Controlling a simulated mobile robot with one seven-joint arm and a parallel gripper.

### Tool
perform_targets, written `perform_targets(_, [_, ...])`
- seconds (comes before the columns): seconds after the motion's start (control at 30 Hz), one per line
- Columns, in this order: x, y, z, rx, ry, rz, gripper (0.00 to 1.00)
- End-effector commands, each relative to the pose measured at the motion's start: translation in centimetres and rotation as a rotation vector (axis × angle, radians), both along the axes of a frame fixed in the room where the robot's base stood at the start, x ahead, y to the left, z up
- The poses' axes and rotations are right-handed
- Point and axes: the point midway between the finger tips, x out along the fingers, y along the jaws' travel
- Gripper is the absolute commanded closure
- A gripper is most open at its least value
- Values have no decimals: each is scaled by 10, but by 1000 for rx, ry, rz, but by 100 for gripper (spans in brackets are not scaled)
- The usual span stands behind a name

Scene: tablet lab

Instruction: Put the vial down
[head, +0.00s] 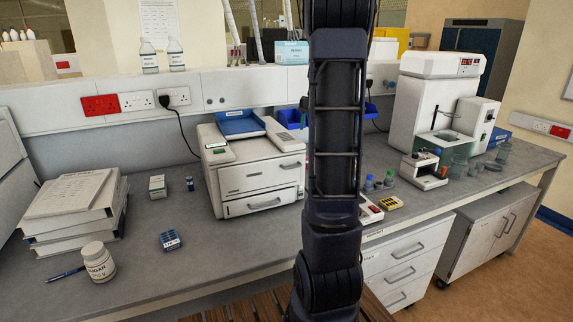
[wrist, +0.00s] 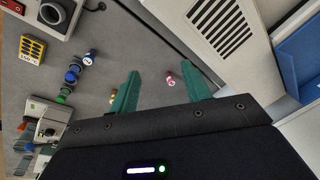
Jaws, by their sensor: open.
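A small vial (wrist: 171,80) with a pink-red and white top is on the grey bench in the wrist view, in the gap between my fingers. My gripper (wrist: 160,68) is open, with one green finger to the left of the vial and one to its right. The right finger appears nearer to it, and I cannot tell whether either touches it. The vial's lower part is hard to make out. In the head view my arm hides the gripper and this vial.
The large white printer (head: 255,170) stands close on the right in the wrist view. A small white device (head: 370,211) is near the bench's front edge.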

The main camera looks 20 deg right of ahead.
Motion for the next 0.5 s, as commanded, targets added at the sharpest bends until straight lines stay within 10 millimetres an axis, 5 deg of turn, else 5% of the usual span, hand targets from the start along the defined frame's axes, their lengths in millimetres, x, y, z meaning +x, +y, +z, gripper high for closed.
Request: perform_targets(0.5, [-123, 129, 46, -57, -116, 269, 52])
